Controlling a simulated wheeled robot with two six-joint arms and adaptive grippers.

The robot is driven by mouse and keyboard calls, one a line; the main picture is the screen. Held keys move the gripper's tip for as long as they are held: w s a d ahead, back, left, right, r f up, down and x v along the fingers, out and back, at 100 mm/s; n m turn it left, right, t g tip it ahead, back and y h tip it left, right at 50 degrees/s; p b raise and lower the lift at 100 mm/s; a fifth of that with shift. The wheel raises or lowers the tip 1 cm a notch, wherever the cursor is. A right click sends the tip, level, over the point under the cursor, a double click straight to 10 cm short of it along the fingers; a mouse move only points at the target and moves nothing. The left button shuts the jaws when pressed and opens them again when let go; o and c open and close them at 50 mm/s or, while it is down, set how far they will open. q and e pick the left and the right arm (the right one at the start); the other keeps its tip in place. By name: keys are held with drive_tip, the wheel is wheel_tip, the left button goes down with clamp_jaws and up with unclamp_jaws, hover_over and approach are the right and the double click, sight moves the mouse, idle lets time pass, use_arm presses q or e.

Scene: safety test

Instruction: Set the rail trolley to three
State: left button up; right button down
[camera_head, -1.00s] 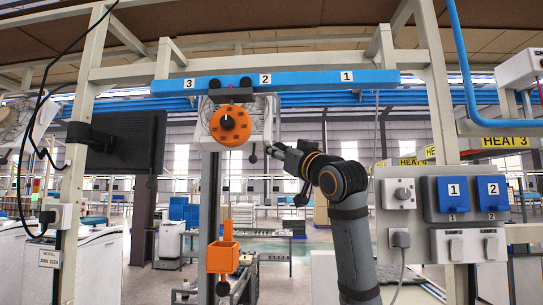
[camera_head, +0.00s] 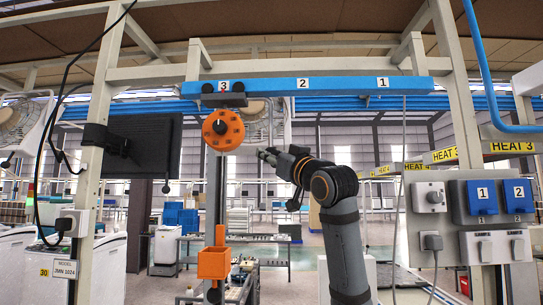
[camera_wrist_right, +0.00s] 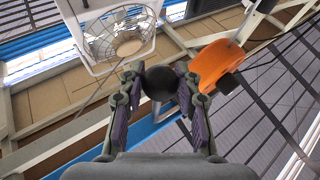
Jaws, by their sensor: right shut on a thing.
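The blue rail (camera_head: 345,86) runs across the top with white labels 3, 2 and 1 from left to right. The dark trolley (camera_head: 225,101) sits on it directly at label 3 (camera_head: 223,86). An orange disc (camera_head: 223,130) with a dark pointer hangs below the trolley; it also shows in the wrist view (camera_wrist_right: 216,66). My right gripper (camera_head: 266,155) is right of the disc. In the wrist view its fingers (camera_wrist_right: 160,90) are shut on a black ball knob (camera_wrist_right: 160,82). The knob cannot be made out clearly in the head view. My left gripper is out of view.
An orange open box (camera_head: 214,263) hangs below the disc. A panel with blue covers numbered 1 and 2 (camera_head: 482,200) and switches stands at right. A dark monitor (camera_head: 145,143) and a fan (camera_head: 25,122) are at left.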

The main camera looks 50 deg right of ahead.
drive_tip(key=c, duration=1.3)
unclamp_jaws()
drive_tip(key=shift+w+f, duration=0.1)
drive_tip(key=shift+f, duration=0.05)
drive_tip(key=shift+c, duration=0.2)
drive_tip(key=o, duration=0.4)
drive_tip(key=shift+w+a, duration=0.25)
drive_tip(key=shift+s, duration=0.1)
drive_tip(key=shift+s, duration=0.2)
drive_tip(key=s+a, duration=0.1)
drive_tip(key=s, duration=0.3)
drive_tip(key=s+a, duration=0.1)
drive_tip(key=s, duration=0.3)
drive_tip(key=s+a, duration=0.1)
drive_tip(key=s, duration=0.3)
drive_tip(key=shift+s+f, duration=0.1)
drive_tip(key=shift+f, duration=0.1)
